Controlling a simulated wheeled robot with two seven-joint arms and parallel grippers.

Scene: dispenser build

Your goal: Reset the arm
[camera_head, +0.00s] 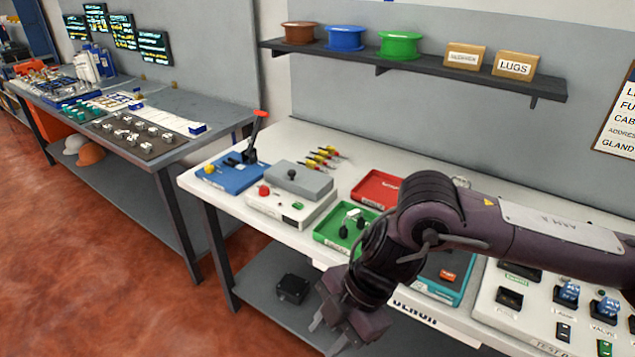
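My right arm (520,240) comes in from the right edge, dark purple-brown, and bends down at a big joint over the white workbench (236,205). My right gripper (328,335) hangs in front of the bench's front edge, pointing down and to the left, above the lower shelf. Its two fingers look apart, with nothing seen between them. The arm hides part of the bench behind it, including part of a green tray (335,238) and a teal box (452,268). My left gripper is not in view.
On the bench stand a blue base with a red-handled lever (258,125), a grey-topped box (302,180), a red tray (378,188) and a valve panel (540,310). A wall shelf (420,66) holds spools. Floor (100,270) is clear at left.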

